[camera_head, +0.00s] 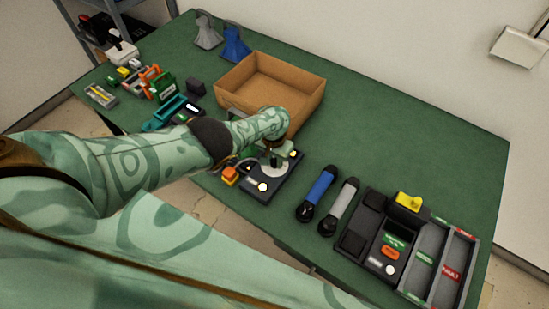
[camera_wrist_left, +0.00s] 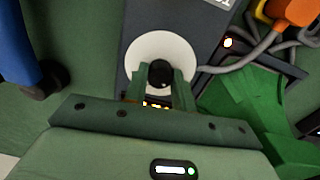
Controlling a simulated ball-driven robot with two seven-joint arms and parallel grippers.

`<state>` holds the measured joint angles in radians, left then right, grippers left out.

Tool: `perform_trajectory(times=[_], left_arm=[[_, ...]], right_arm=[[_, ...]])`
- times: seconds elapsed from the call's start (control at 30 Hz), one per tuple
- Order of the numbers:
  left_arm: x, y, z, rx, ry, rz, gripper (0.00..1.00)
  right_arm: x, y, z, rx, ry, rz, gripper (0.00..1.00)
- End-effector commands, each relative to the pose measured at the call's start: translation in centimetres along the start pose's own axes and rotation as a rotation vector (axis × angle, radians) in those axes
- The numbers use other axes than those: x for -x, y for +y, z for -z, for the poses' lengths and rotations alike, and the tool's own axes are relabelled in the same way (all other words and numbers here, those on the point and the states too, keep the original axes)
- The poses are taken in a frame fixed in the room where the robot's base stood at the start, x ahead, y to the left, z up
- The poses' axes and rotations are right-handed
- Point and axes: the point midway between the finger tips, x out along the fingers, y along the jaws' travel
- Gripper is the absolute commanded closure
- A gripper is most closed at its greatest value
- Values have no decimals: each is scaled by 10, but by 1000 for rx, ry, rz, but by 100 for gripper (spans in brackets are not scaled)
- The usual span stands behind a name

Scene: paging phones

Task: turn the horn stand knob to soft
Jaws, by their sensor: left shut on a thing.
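The horn stand (camera_head: 266,188) is a dark box on the green table with a pale round dial (camera_head: 283,171) on top. Its black knob (camera_wrist_left: 160,73) shows in the left wrist view at the middle of the white dial disc (camera_wrist_left: 135,55). My left gripper (camera_head: 275,152) reaches down over the stand from the left. In the left wrist view its two green fingers (camera_wrist_left: 162,88) are shut on the knob, one on each side. The knob's pointer and the dial's marks are hidden or too small to read. My right gripper is not in view.
A blue handset (camera_head: 318,191) and a grey handset (camera_head: 340,206) lie right of the stand. A grey console with trays (camera_head: 441,265) is further right. An open cardboard box (camera_head: 240,85) stands behind. An orange connector (camera_head: 229,175) with grey cables sits at the stand's left.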

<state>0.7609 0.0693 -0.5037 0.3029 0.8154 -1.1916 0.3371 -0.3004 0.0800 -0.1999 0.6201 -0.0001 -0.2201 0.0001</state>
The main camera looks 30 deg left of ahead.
Motion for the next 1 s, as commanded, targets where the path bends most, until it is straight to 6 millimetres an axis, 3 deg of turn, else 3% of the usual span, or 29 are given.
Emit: perform_trajectory(times=[0.53,0.57,0.63,1.0], left_arm=[[0,0,0,29,2,-1,97],[0,0,0,29,2,-1,71],[0,0,0,28,2,-1,52],[7,0,0,27,2,0,52]], right_arm=[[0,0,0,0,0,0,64],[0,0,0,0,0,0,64],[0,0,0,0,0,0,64],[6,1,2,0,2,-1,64]])
